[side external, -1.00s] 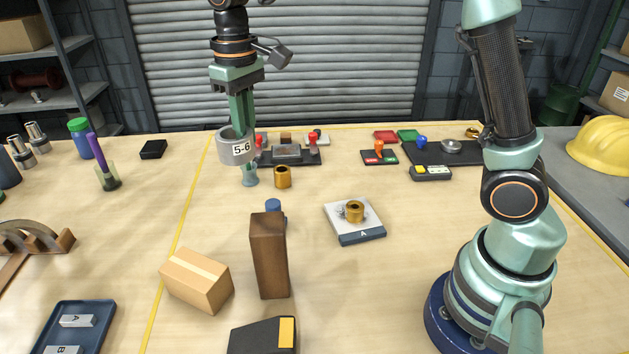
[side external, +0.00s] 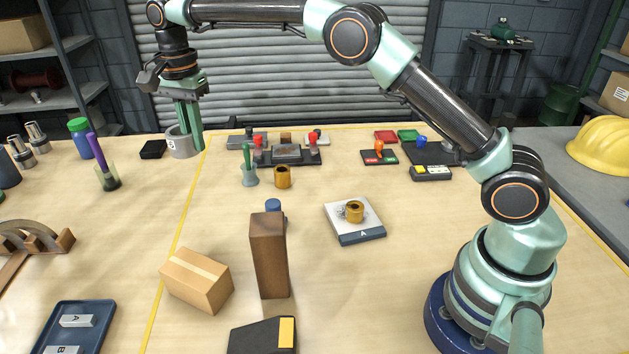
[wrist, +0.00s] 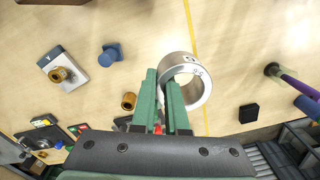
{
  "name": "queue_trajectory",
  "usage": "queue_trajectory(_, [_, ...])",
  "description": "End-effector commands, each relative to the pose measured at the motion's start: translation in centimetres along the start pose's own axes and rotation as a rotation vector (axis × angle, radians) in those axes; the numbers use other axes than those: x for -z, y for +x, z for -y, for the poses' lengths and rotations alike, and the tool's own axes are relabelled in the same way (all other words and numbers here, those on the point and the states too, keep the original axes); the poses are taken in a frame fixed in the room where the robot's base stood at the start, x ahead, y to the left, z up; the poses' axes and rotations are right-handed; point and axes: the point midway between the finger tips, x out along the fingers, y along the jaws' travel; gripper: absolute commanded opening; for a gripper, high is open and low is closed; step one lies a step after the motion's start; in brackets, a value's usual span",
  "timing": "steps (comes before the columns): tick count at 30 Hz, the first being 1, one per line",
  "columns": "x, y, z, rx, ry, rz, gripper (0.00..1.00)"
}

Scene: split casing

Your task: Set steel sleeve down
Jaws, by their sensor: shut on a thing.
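The steel sleeve (side external: 179,146) is a short, thick grey ring with a white number label. It stands upright at the back left, by the yellow line. In the wrist view the sleeve (wrist: 204,92) shows its open bore, and its wall is at my fingertips. My gripper (side external: 188,136) points down, its green fingers shut on the sleeve's wall; the fingers (wrist: 160,78) also show in the wrist view. The sleeve's underside is at or very near the tabletop; I cannot tell if it touches.
A black block (side external: 153,149) lies just left of the sleeve. A cup with a purple marker (side external: 103,164) stands further left. Bare table lies in front.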

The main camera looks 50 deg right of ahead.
Motion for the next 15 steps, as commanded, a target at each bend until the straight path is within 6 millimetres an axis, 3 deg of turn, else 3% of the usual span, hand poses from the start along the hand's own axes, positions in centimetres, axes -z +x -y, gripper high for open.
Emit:
queue_trajectory(5, [0.0,2.9,-0.1,-0.003,0.008,0.0,0.0])
queue_trajectory(15, [0.0,10.8,-0.1,-0.003,0.006,0.0,0.0])
